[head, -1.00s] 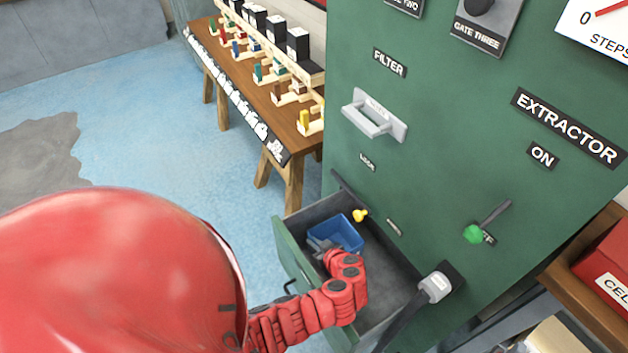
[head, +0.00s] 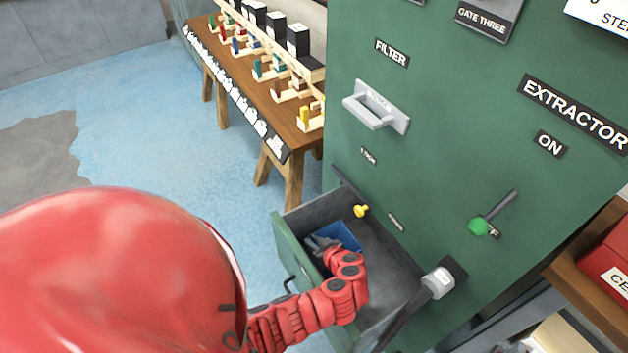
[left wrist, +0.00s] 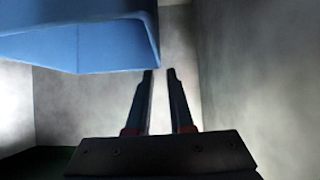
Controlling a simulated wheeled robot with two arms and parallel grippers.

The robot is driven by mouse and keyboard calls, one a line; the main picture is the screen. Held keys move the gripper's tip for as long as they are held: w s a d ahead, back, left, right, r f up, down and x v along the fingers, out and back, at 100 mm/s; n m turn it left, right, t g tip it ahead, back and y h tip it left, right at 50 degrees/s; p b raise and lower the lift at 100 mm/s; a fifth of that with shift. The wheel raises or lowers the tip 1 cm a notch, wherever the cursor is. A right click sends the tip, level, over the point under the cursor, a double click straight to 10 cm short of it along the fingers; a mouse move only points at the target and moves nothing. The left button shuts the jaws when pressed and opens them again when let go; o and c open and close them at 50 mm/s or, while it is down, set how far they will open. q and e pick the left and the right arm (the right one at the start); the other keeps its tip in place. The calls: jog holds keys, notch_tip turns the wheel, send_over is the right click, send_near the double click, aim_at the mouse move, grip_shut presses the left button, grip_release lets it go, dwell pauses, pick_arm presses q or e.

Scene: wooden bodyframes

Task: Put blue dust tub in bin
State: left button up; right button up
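The blue dust tub (head: 345,235) sits in the open drawer (head: 281,246) of the green extractor cabinet, partly hidden by my left gripper. My left gripper (head: 318,243) is at the tub's near-left side inside the drawer. In the left wrist view, the gripper (left wrist: 160,73) has its two fingers apart with a gap between them. The tub (left wrist: 85,45) fills the upper left there, and its lower right edge meets the left fingertip. I cannot tell whether they touch. No bin can be made out. My right gripper is not in view.
A yellow knob (head: 361,211) is at the drawer's back. A workbench (head: 285,115) with wooden pieces stands behind. Blue floor (head: 130,130) is clear at left.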

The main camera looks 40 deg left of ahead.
pick_arm(q)
jog(key=shift+o, duration=0.8)
jog(key=shift+s+f, duration=0.15)
jog(key=shift+f, duration=0.1)
jog(key=shift+r+p, duration=0.8)
jog(key=shift+p, duration=0.4)
jog(key=shift+d+b, duration=0.3)
jog(key=shift+d, duration=0.05)
jog(key=b+v, duration=0.1)
jog(key=v, duration=0.7)
jog(key=shift+d+r, duration=0.25)
jog(key=shift+s+d+r+p, duration=0.2)
jog(key=shift+d+r+p, duration=0.15)
jog(key=shift+r+p, duration=0.2)
jog(key=shift+s+d+r+p, duration=0.25)
jog(key=shift+d+r+p, duration=0.05)
jog(key=shift+d, duration=0.3)
